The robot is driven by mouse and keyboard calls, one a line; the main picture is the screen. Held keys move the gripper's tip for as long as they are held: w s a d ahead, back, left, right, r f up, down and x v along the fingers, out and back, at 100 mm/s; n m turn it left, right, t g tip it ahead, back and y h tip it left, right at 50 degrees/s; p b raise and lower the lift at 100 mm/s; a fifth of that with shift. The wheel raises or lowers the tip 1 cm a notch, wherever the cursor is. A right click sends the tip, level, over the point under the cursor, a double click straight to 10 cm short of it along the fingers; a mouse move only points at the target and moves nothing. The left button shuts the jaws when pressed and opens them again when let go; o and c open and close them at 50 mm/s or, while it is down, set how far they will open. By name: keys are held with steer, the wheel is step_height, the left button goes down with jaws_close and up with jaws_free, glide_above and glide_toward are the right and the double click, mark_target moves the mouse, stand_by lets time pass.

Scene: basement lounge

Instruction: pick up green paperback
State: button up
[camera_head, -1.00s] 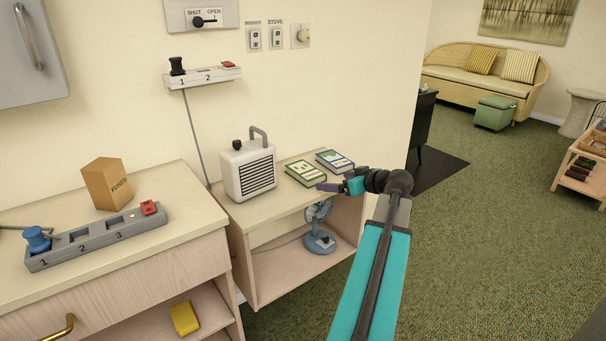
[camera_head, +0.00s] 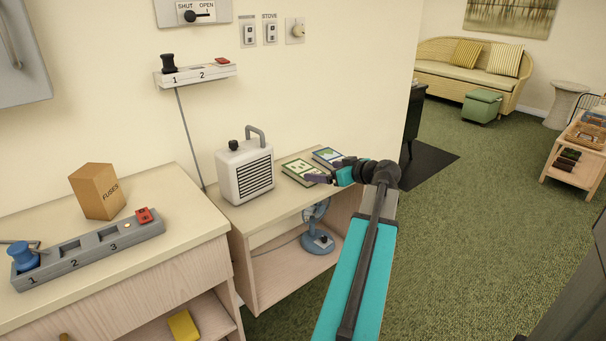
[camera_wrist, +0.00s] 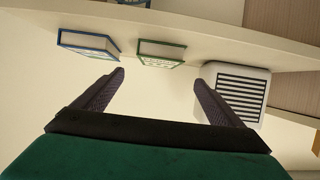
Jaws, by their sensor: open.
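The green paperback (camera_head: 301,171) lies flat on top of the low shelf unit (camera_head: 228,213), between the white heater and a blue paperback (camera_head: 328,156). In the wrist view the green paperback (camera_wrist: 161,53) is ahead of my fingers, roughly between their lines, with a gap. My gripper (camera_head: 318,178) is at the front edge of the shelf top, close to the green book and partly in front of it. In the wrist view my gripper (camera_wrist: 160,82) is open, with nothing between its fingers. The blue paperback (camera_wrist: 88,43) is to the left there.
The white heater (camera_head: 246,172) stands close on the left of the green book; it also shows in the wrist view (camera_wrist: 238,90). A blue fan (camera_head: 317,228) stands on the shelf below. The cabinet (camera_head: 150,262) at left holds a power strip and fuse box.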

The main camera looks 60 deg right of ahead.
mark_target(304, 169)
steer(key=x, duration=0.8)
steer(key=shift+f+b, duration=0.1)
steer(key=shift+b, duration=0.2)
steer(key=shift+b+x, duration=0.3)
steer(key=shift+x, duration=2.3)
steer(key=c, duration=1.2)
